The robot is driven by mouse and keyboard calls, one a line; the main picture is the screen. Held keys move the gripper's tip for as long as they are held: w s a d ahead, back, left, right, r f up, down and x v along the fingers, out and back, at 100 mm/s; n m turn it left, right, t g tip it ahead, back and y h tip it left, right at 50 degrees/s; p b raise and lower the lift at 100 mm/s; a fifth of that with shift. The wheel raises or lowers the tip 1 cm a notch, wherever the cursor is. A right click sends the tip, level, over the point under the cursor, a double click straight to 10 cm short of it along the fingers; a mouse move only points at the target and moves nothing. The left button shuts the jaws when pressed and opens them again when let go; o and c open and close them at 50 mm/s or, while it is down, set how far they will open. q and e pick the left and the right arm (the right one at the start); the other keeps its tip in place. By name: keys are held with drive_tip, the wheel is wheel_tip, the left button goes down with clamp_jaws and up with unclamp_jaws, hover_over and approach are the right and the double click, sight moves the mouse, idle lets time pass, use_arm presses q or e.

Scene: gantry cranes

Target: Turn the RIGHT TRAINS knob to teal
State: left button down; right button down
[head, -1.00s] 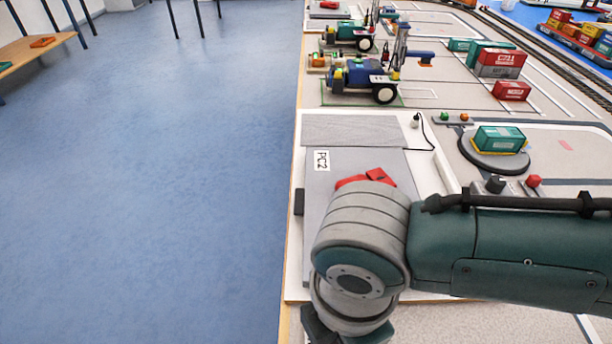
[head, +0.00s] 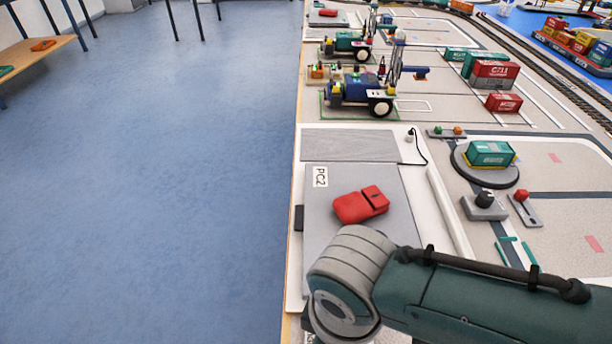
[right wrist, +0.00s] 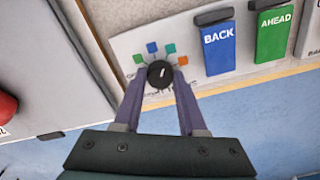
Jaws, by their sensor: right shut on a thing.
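In the right wrist view, a small round black knob (right wrist: 159,74) sits on a pale panel (right wrist: 122,42). Its short white mark points up and slightly right, roughly towards the teal square (right wrist: 170,48). The squares fanned above it also include green (right wrist: 138,59), blue (right wrist: 152,48) and orange (right wrist: 183,60). The fingers of my right gripper (right wrist: 160,82) are on either side of the knob, shut on it. The label under the knob is mostly hidden by the fingers. The head view shows my right arm, but neither this knob nor my left gripper.
Blue BACK (right wrist: 218,46) and green AHEAD (right wrist: 274,34) buttons stand right of the knob. In the head view, a red pouch (head: 361,205) lies on the grey PC2 panel (head: 322,235). Blue floor (head: 150,200) is clear at left.

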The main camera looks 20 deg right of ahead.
drive_tip(key=shift+m, duration=0.5)
idle(0.3)
drive_tip(key=shift+c, duration=2.3)
unclamp_jaws()
